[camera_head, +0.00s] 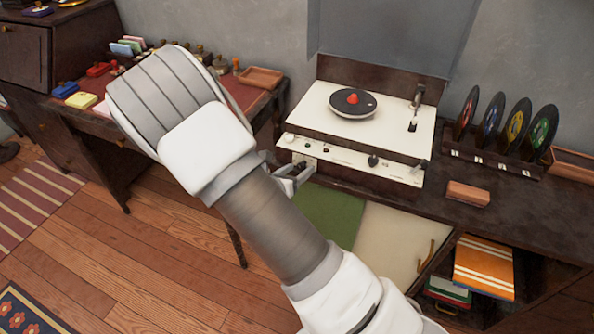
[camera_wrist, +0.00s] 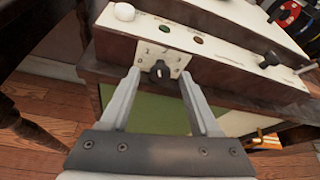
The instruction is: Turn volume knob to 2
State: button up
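The record player (camera_head: 360,130) has a cream front panel with knobs. A small dark knob (camera_wrist: 159,70) with a pale mark sits on a cream plate (camera_wrist: 161,56) with small marks around it, too small to read surely. I take it for the volume knob. My gripper (camera_wrist: 159,74) is open, its two fingers apart on the left and right of this knob, with visible gaps to it. In the head view my gripper (camera_head: 296,177) is at the left part of the front panel, partly hidden by my arm.
Another black knob (camera_wrist: 269,60) is to the right on the panel, and a white knob (camera_wrist: 124,12) is at upper left. A record rack (camera_head: 505,150) and a brown block (camera_head: 468,193) are to the right. A desk (camera_head: 262,100) with small items stands at left.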

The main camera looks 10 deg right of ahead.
grip_shut()
jog(key=shift+f, duration=0.1)
jog(key=b, duration=0.1)
jog(key=m+b, duration=0.1)
jog(key=b, duration=0.1)
jog(key=shift+d+f+t+y, duration=0.1)
jog(key=shift+f+t+y, duration=0.2)
jog(key=shift+y, duration=0.1)
jog(key=b, duration=0.1)
jog(key=m+b, duration=0.1)
jog(key=b, duration=0.1)
jog(key=shift+s+r+m+t+y, duration=0.1)
jog(key=shift+r+m+t+y, duration=0.05)
jog(key=shift+m+t+y, duration=0.2)
jog(key=shift+r+m+b, duration=0.15)
jog(key=shift+m+b, duration=0.1)
jog(key=shift+b, duration=0.35)
jog(key=shift+o, duration=0.5)
grip_release()
jog(key=shift+r, duration=0.1)
